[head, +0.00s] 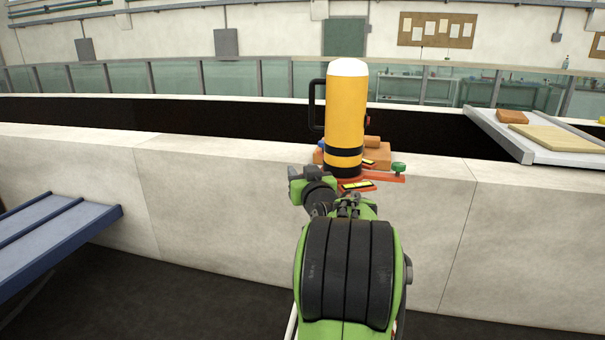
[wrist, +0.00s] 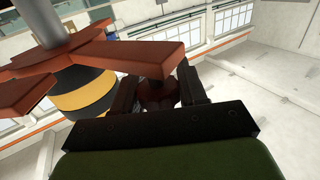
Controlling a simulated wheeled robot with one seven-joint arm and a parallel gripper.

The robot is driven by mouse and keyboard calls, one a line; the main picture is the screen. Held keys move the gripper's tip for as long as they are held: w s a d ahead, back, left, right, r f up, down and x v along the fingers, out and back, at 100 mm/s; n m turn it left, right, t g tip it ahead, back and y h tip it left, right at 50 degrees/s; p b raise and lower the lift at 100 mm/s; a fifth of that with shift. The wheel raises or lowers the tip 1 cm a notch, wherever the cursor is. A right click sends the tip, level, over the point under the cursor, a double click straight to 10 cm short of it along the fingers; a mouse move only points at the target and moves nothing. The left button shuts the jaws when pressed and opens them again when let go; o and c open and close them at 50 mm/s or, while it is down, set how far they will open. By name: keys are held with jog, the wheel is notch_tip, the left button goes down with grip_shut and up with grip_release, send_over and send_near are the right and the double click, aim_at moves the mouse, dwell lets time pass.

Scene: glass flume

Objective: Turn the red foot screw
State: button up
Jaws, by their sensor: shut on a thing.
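The red foot screw (wrist: 157,94) is a dark red knob under one arm of the red base (wrist: 150,58) in the wrist view. My gripper (wrist: 160,88) has a black finger on each side of it and is shut on it. In the head view my gripper (head: 308,184) is at the front left of the yellow instrument (head: 345,115), which stands upright on the red base with a white top and black bands. The screw is hidden there by my gripper and arm. A green foot screw (head: 398,168) shows at the base's right arm.
The base stands on the pale flume wall (head: 420,215), with a dark channel behind it. A black handle (head: 316,103) sticks out left of the instrument. A brown block (head: 381,153) lies close behind. A blue-edged bench (head: 60,230) stands at left, and a board-topped shelf (head: 500,135) at right.

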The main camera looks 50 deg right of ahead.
jog(key=shift+h, duration=0.3)
